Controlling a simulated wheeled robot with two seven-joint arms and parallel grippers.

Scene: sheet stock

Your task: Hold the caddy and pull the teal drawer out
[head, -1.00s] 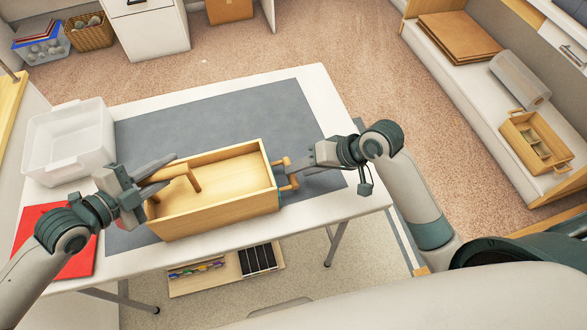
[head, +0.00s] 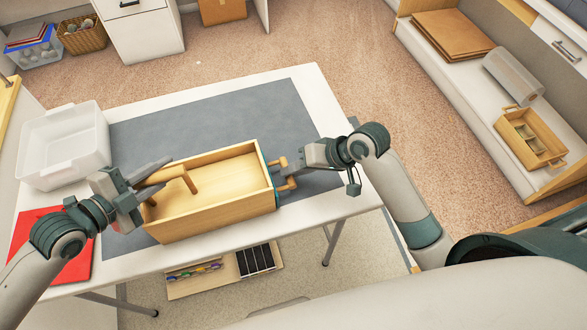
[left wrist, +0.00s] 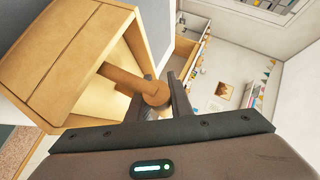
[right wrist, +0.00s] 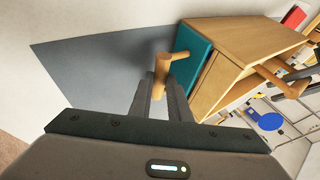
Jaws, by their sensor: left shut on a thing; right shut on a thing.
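The caddy (head: 215,222) is an open-topped wooden box on the grey mat, its inside empty apart from its peg-like handle (head: 178,174). My left gripper (head: 158,173) is shut on this handle at the left end. In the left wrist view the handle's round end (left wrist: 155,94) sits between the fingers. The teal drawer (right wrist: 194,58) shows as a teal front on the caddy's right end, close against the wood; a small gap cannot be ruled out. My right gripper (head: 288,168) is shut on the drawer's wooden pull (right wrist: 164,66).
A clear plastic bin (head: 62,148) and a red folder (head: 72,268) are on the white table's left side. The grey mat (head: 220,115) is free behind the caddy, with a short free strip to its right. A shelf with a wooden tray (head: 530,138) stands far right.

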